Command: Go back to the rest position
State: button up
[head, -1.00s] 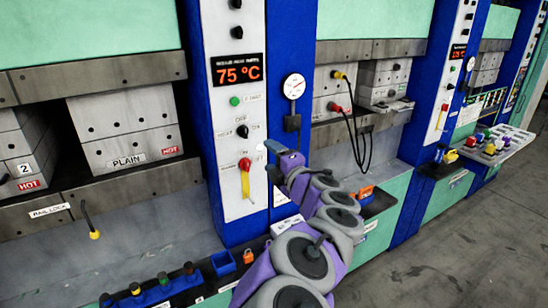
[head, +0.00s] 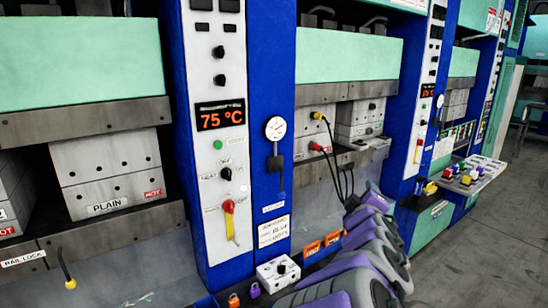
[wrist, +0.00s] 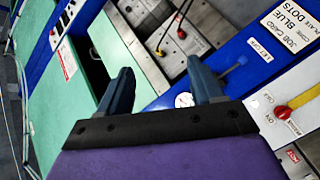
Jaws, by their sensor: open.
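My gripper (wrist: 164,92) shows in the wrist view with its two blue-grey fingers spread apart and nothing between them. It points toward the press fronts, and the view is tilted. In the head view my purple and grey arm is folded low at the bottom centre-right, in front of the second press. The gripper's fingers cannot be made out there.
A blue column with a white control panel (head: 213,165) reads 75 °C and carries a red-yellow switch (head: 229,207). A gauge (head: 276,128) is beside it. The PLAIN press block (head: 110,172) is at left. A tray of coloured knobs (head: 470,172) stands at right. Grey floor (head: 480,250) is clear.

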jog(key=s+d+f+m+g+h, duration=0.1)
jog(key=s+d+f+m+g, duration=0.3)
jog(key=s, duration=0.3)
jog(key=s+d+f+m+g, duration=0.2)
jog(key=s+f+m+g, duration=0.2)
jog(key=s+f, duration=0.35)
jog(key=s+a+f+g+y, duration=0.1)
jog(key=s+a+f+g, duration=0.2)
jog(key=s, duration=0.6)
jog(key=s+a+f+g+y, duration=0.2)
jog(key=s+a, duration=0.3)
jog(key=s, duration=0.5)
jog(key=s+a+f+g+y, duration=0.2)
jog(key=s+a+f+g, duration=0.2)
jog(key=s, duration=0.6)
jog(key=shift+a+f+m+g+b, duration=0.3)
jog(key=shift+a+m+g+b, duration=0.1)
jog(key=shift+a+g, duration=0.15)
